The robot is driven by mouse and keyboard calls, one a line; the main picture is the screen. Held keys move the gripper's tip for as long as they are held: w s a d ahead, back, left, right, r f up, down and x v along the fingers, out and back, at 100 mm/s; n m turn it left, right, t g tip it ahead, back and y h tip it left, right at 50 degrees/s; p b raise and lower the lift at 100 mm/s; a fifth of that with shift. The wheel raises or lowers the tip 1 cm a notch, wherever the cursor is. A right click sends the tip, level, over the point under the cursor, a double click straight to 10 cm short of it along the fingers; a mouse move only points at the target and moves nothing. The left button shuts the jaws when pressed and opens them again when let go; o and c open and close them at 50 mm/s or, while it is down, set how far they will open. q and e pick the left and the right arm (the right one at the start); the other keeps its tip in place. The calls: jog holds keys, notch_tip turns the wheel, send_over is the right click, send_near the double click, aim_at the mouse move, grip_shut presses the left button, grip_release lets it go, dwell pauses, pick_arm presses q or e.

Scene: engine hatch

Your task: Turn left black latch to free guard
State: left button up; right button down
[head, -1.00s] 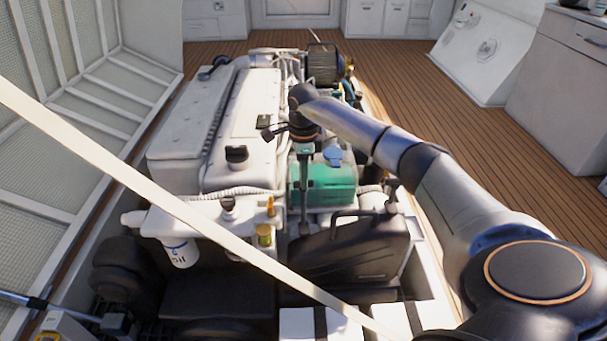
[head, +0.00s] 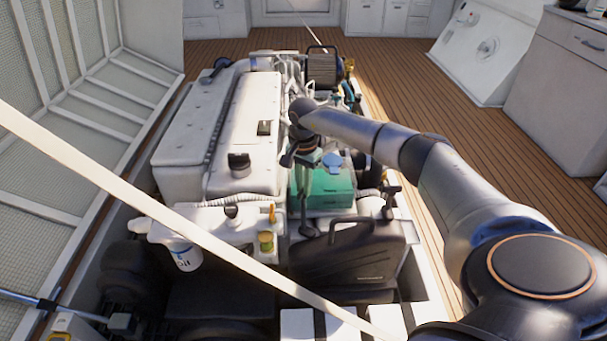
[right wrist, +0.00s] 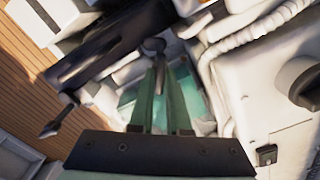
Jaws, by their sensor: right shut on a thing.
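My right arm reaches in from the right in the head view. My right gripper (head: 308,226) points down in front of the teal box. Its green fingers, seen in the right wrist view (right wrist: 154,68), are closed together on a small dark knob, the left black latch (right wrist: 153,46). In the head view the latch is small and mostly hidden at the fingertips. The black guard (head: 345,262), a dark case-like cover with a handle, stands just in front of and beside the fingertips. A similar black latch (head: 391,190) stands at its right. My left gripper is out of view.
The white engine cover (head: 232,130) lies behind and left. The teal box (head: 325,188) is close to the fingers. A pale bar (head: 150,207) crosses the foreground diagonally. Wooden floor (head: 480,190) is open at the right.

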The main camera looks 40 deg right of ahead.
jog(key=n, duration=0.4)
jog(key=shift+n, duration=1.3)
jog(key=c, duration=0.9)
grip_release()
